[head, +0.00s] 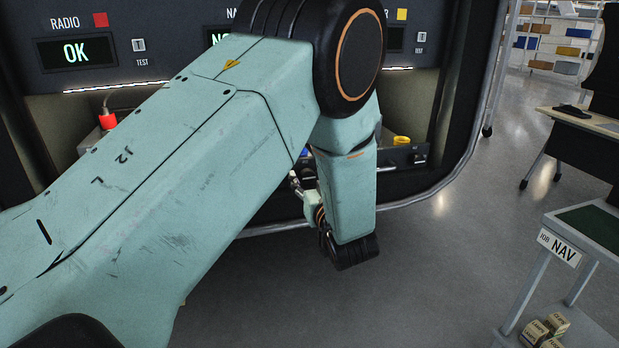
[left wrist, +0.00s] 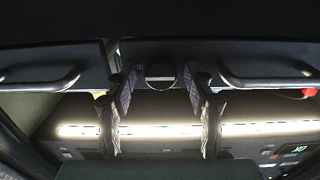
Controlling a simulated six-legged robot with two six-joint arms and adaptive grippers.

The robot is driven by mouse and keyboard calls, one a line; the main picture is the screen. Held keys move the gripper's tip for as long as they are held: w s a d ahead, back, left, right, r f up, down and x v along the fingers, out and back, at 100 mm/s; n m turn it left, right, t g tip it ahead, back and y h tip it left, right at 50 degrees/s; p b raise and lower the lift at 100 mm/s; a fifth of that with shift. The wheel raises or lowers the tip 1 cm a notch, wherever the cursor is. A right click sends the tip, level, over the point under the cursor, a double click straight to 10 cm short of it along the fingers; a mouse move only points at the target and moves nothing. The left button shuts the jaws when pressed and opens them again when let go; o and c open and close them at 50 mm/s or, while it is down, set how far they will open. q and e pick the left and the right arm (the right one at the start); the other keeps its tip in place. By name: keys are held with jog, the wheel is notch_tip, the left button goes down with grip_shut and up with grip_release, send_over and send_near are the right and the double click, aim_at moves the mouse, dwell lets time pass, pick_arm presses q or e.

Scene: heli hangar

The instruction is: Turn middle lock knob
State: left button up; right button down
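The middle lock knob (left wrist: 160,73) is a dark round disc with a crossbar on the middle front panel in the left wrist view. My left gripper (left wrist: 158,84) is open, with one finger on each side of the knob. A gap shows between each fingertip and the knob, and nothing is held. In the head view my left arm crosses in front and hides the knob and most of the gripper. My right gripper is in neither view.
Handles flank the knob, one at the left (left wrist: 42,80) and one at the right (left wrist: 268,78). A red-capped item (head: 108,121) and a yellow ring (head: 402,141) stand in the bays. A cart labelled NAV (head: 563,248) stands at right; the floor between is clear.

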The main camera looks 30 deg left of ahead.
pick_arm(q)
jog(key=shift+s+d+r, duration=0.1)
jog(key=shift+s+r, duration=0.05)
jog(key=shift+s, duration=0.1)
jog(key=c, duration=0.3)
jog(key=shift+w, duration=0.15)
jog(key=c, duration=0.4)
grip_shut()
